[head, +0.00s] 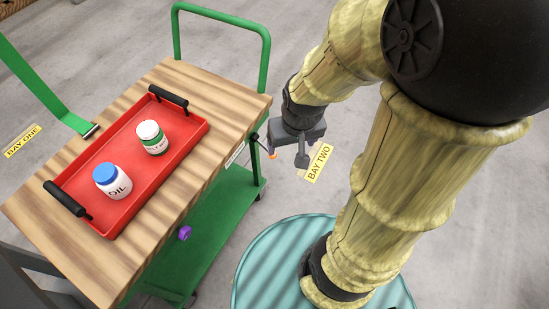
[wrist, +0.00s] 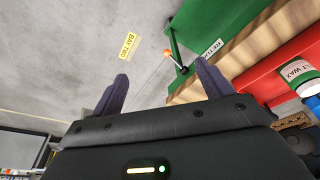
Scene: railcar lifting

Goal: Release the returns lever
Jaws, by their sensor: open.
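The returns lever, a dark rod with an orange knob (wrist: 168,53), sticks out from the cart's side beside a white label (wrist: 211,49) that seems to read "RETURNS". In the head view its orange knob (head: 273,156) shows small beside the cart's right edge. My gripper (wrist: 164,72) is open, its two dark purple fingers spread apart with nothing held. In the wrist view the knob appears between the fingertips and a little beyond them. In the head view my gripper (head: 287,152) is just right of the lever; I cannot tell whether they touch.
The wooden-topped green cart (head: 222,100) carries a red tray (head: 180,158) with black handles. A purple round item (head: 184,232) is on the lower shelf. Floor labelled BAY TWO (head: 318,163) is clear.

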